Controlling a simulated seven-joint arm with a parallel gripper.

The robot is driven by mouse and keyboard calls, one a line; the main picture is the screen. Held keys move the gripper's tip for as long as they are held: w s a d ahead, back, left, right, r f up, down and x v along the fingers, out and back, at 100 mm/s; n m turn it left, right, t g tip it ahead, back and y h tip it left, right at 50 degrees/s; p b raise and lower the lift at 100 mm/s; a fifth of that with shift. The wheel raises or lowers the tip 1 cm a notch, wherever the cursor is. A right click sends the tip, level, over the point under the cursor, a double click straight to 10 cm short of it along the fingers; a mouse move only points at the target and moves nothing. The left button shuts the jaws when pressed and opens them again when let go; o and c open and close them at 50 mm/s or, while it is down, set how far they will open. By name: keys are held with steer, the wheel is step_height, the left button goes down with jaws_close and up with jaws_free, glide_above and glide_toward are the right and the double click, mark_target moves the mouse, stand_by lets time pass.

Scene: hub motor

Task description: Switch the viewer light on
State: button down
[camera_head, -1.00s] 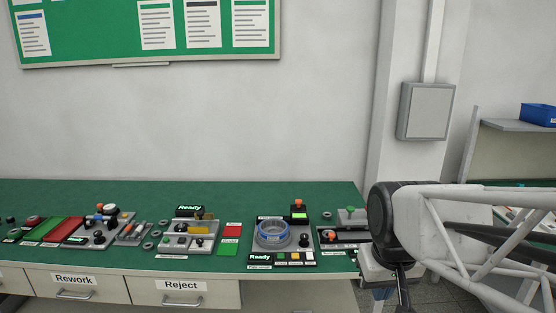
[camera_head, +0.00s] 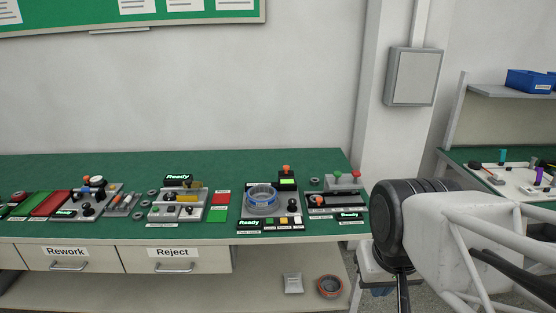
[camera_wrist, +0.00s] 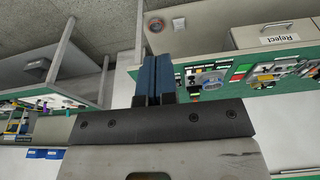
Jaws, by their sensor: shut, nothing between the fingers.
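My gripper (camera_wrist: 154,78) shows in the wrist view with its two blue fingers together, nothing between them. It is in the air and apart from the bench stations. In the head view my arm fills the lower right, and its fingers cannot be made out there. No part is clearly labelled as a viewer or its light switch at this size. The green bench (camera_head: 300,165) carries several stations. One holds a blue-ringed round part (camera_head: 262,194), with small coloured buttons (camera_head: 284,222) and a lit "Ready" display (camera_head: 249,223) at its front.
A wall box (camera_head: 413,76) hangs above. A second bench (camera_head: 495,200) with a blue bin (camera_head: 530,81) on its shelf is at right.

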steer(key=w+r+m, duration=0.2)
steer(key=w+m, duration=0.2)
steer(key=w, duration=1)
steer(key=m+g, duration=0.3)
steer(key=m, duration=1.1)
glide_above(298, 221)
step_height(298, 221, down, 17)
steer(key=shift+f, duration=0.2)
step_height(298, 221, down, 14)
steer(key=shift+r, duration=0.1)
